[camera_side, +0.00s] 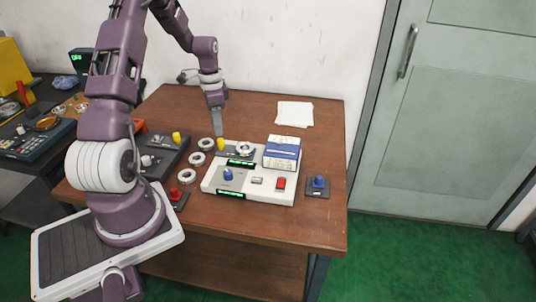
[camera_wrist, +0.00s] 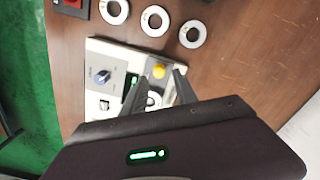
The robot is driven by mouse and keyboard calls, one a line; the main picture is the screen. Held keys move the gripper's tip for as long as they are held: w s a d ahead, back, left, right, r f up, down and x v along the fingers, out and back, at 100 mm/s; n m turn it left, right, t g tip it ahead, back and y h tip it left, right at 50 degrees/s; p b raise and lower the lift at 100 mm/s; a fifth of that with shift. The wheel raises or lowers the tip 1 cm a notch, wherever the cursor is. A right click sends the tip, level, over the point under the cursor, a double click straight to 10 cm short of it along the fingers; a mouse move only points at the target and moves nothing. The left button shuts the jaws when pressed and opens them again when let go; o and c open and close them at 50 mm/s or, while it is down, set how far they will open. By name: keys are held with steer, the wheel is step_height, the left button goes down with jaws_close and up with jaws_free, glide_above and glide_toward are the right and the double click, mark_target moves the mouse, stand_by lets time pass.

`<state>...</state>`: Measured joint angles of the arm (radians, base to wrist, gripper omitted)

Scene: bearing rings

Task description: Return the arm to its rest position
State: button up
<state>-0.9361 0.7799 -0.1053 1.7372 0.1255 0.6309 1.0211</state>
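My gripper (camera_side: 218,130) points down above the far left part of the white control box (camera_side: 211,184). In the wrist view my gripper (camera_wrist: 161,76) has its two fingers apart, with nothing held between them. That ring (camera_side: 245,149) sits on the box in the side view. Three metal rings, near (camera_side: 186,176), middle (camera_side: 197,159) and far (camera_side: 206,144), lie on the table (camera_side: 240,225) in a row left of the box.
A blue-and-white carton (camera_side: 282,152) stands at the box's back right. A blue-knob unit (camera_side: 318,187) is at its right, a red-button unit (camera_side: 177,198) at its left. A dark panel (camera_side: 163,155) lies further left.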

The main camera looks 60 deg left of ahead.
steer(key=shift+r, duration=0.1)
steer(key=d+r+n+t+y, duration=0.1)
steer(key=d+r+t+y, duration=0.1)
steer(key=d+r, duration=1.5)
steer(key=s+d+r+n+t+h, duration=0.1)
steer(key=s+d+r, duration=0.2)
steer(key=s+d, duration=0.5)
steer(key=s+d+r+n+t+h, duration=0.1)
steer(key=s+d+r+t, duration=0.1)
steer(key=s+d, duration=0.5)
steer(key=shift+s+d+r+t, duration=0.3)
steer(key=shift+s+d+r, duration=0.05)
steer(key=shift+d+r, duration=0.35)
